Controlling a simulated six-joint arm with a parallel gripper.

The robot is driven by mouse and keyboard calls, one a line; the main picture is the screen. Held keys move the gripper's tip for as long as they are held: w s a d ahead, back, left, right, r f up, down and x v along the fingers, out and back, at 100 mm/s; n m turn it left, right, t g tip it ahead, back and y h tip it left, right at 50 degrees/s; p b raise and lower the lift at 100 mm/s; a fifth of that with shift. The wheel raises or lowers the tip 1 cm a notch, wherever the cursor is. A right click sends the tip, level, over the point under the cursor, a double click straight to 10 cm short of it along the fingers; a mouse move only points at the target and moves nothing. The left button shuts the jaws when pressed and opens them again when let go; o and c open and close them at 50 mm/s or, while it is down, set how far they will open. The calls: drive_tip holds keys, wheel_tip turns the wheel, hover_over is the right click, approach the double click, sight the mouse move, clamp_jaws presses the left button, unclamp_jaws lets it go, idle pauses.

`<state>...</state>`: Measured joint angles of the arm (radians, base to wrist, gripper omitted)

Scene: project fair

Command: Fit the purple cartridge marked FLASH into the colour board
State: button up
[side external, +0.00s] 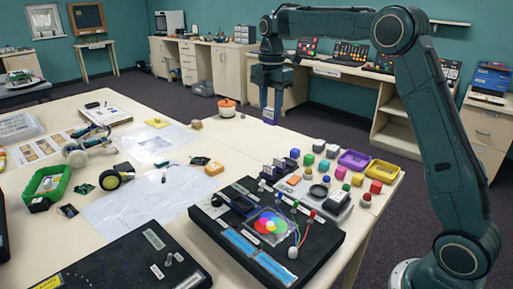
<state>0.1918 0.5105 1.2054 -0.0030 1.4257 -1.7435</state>
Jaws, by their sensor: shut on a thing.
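My gripper (270,104) points downward in the air above the far part of the table. It is shut on a small purple block (269,115), which I take for the purple cartridge; its marking is too small to read. The cartridge hangs clear of the table, well behind the colour board. The colour board (318,262) is a black panel at the front of the table, with a bright colour wheel (270,227), blue strips, knobs and wires. Any slot for the cartridge is too small to make out for certain.
Dark and purplish pieces (274,170) stand just behind the board. Several coloured cubes and balls lie to the right, near a purple tray (354,160) and a yellow tray (386,171). An orange pot (227,107) stands at the far edge. Another black panel (125,262) lies front left.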

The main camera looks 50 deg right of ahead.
drive_tip(key=s+a+f, duration=0.2)
drive_tip(key=s+a, duration=0.1)
drive_tip(key=a, duration=0.6)
drive_tip(key=s+a+f, duration=0.3)
drive_tip(key=s+a, duration=0.1)
drive_tip(key=a, duration=0.5)
drive_tip(key=shift+a, duration=0.35)
drive_tip(key=shift+f, duration=0.15)
drive_tip(key=shift+f, duration=3.3)
drive_tip(key=shift+f, duration=0.95)
drive_tip(key=o, duration=1.4)
drive_tip(key=shift+o, duration=0.2)
drive_tip(key=shift+r, duration=0.15)
